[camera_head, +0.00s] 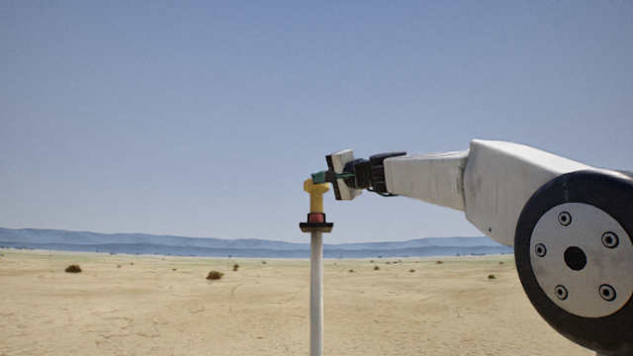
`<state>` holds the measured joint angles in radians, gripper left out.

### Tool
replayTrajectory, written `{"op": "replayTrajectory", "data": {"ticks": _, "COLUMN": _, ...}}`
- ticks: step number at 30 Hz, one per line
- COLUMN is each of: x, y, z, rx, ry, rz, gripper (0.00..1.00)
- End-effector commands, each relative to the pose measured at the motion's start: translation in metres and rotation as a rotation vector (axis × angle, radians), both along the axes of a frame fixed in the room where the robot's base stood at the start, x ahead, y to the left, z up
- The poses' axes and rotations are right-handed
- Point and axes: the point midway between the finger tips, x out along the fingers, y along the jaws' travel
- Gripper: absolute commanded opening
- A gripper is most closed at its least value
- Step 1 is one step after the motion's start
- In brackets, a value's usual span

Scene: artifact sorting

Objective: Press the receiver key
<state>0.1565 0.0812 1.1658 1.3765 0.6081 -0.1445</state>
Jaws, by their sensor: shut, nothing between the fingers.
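A slim white post (316,290) stands upright in front of me. It bears a dark flat plate (304,227) at its top, with a short red part (316,217) on it. A yellow piece (316,202) with a wider head stands upright on the red part; I cannot tell which of these is the receiver key. My gripper (320,177) reaches in from the right and is shut. Its green fingertips overlap the top of the yellow head in this view. Whether they touch it or are in front of it, I cannot tell.
My arm spans the right side. The ground is open, flat sand with several small dry shrubs (215,275) far off. Low blue hills (150,243) line the horizon. No other object stands near the post.

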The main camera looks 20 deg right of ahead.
Motion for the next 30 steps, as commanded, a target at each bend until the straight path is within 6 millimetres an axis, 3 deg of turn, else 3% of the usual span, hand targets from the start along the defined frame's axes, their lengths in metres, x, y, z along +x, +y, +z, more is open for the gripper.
{"op": "replayTrajectory", "data": {"ticks": 21, "x": 0.0061, "y": -0.0021, "z": -0.0013, "rx": 0.001, "ry": 0.001, "rz": 0.0, "gripper": 0.0}}
{"op": "replayTrajectory", "data": {"ticks": 30, "x": -0.0035, "y": 0.0011, "z": 0.0008, "rx": 0.0, "ry": 0.0, "rz": 0.0, "gripper": 0.0}}
